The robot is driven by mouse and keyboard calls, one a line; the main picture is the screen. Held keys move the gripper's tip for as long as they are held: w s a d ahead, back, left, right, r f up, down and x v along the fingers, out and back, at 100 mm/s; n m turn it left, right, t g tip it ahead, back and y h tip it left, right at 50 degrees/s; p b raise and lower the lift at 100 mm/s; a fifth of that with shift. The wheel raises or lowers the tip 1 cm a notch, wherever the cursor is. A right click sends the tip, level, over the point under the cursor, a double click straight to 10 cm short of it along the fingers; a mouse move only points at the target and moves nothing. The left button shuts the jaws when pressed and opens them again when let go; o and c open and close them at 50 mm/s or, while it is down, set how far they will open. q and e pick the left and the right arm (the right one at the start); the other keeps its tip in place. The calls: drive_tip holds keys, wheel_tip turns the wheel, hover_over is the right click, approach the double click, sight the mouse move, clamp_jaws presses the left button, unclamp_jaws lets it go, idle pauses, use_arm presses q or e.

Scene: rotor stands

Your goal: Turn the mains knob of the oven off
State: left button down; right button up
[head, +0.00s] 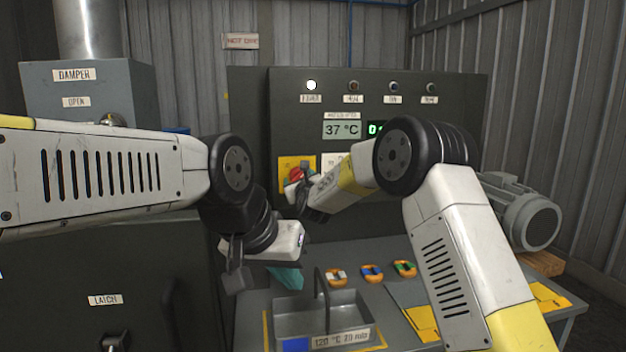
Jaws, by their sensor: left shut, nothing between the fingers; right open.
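The mains knob (295,174) is red and sits on a yellow plate (284,162) on the front of the dark oven cabinet (255,110). My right gripper (298,197) is open, with its dark fingers at the knob's lower side. They partly cover the knob and plate, and I cannot tell whether they touch it. The knob's exact angle is hard to read. My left gripper (238,278) is lower, shut and empty, above the table's left part and left of the metal tray. A white lamp (311,85) is bright on the panel, and a display (342,130) reads 37 °C.
A metal tray (350,306) with a tall handle stands on the table, beside a teal object (287,277). Several coloured rotor-like pieces (372,272) lie behind it. A grey motor (522,213) is at right. The damper box (90,85) and latch door (70,270) are at left.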

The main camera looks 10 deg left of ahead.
drive_tip(key=shift+w, duration=0.25)
drive_tip(key=c, duration=1.1)
drive_tip(key=shift+c, duration=0.2)
